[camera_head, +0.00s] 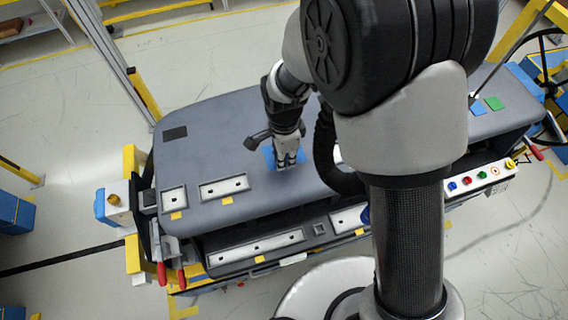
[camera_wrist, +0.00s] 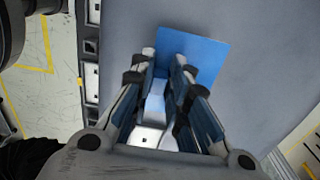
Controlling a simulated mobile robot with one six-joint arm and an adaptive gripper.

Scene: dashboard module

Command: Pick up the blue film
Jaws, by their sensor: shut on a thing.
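The blue film (camera_wrist: 205,50) is a flat blue square against the grey dashboard module (camera_wrist: 262,40) in the wrist view. In the head view the blue film (camera_head: 269,154) shows around my fingertips, over the top of the module (camera_head: 225,125). In the head view my gripper (camera_head: 286,163) points down at the module. The fingers hide part of the film. I cannot tell whether the film still touches the surface.
A black square (camera_head: 175,133) lies at the module's left end. A green square (camera_head: 494,103) and a blue square (camera_head: 477,107) lie at its right end. White switch panels (camera_head: 224,187) run along the front edge.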

